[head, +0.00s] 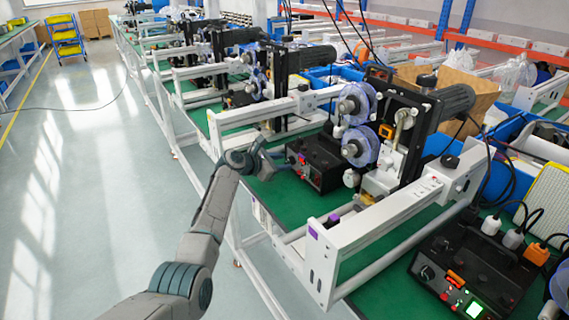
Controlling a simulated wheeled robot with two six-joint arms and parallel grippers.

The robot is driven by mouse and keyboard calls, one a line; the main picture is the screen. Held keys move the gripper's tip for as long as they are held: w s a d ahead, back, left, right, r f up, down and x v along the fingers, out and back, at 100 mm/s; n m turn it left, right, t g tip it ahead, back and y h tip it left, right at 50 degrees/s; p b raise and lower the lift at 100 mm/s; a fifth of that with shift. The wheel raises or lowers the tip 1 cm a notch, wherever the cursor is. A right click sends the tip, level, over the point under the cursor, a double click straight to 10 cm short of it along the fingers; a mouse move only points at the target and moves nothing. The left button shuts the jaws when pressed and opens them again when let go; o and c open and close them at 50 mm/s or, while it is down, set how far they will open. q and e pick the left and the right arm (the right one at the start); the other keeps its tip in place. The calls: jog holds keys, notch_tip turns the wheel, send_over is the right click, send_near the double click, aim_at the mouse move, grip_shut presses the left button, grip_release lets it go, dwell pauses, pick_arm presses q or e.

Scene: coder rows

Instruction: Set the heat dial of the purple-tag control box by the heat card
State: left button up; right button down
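My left arm reaches up from the bottom, and its grey gripper (264,160) is at the table edge, just left of a black control box (320,165). I cannot tell whether its fingers are open or whether they touch anything. This box has small buttons and a red display on its front. A purple tag (313,232) is on the end of the white machine frame (385,232) in front of it. A second black control box (470,268) with a lit green screen and orange parts stands at the lower right. The dial settings are too small to read. I cannot make out a heat card. My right gripper is not in view.
A coder machine with blue reels (360,146) stands behind the nearer box. White frame rails run along the green table (275,200). Blue bins and a yellow ribbed item (546,200) are at the right. The floor (90,200) at left is clear.

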pick_arm(q)
jog(key=shift+x, duration=0.9)
jog(key=shift+d, duration=0.1)
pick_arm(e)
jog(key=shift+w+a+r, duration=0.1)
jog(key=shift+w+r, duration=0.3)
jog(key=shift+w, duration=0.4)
pick_arm(q)
jog(key=c, duration=0.7)
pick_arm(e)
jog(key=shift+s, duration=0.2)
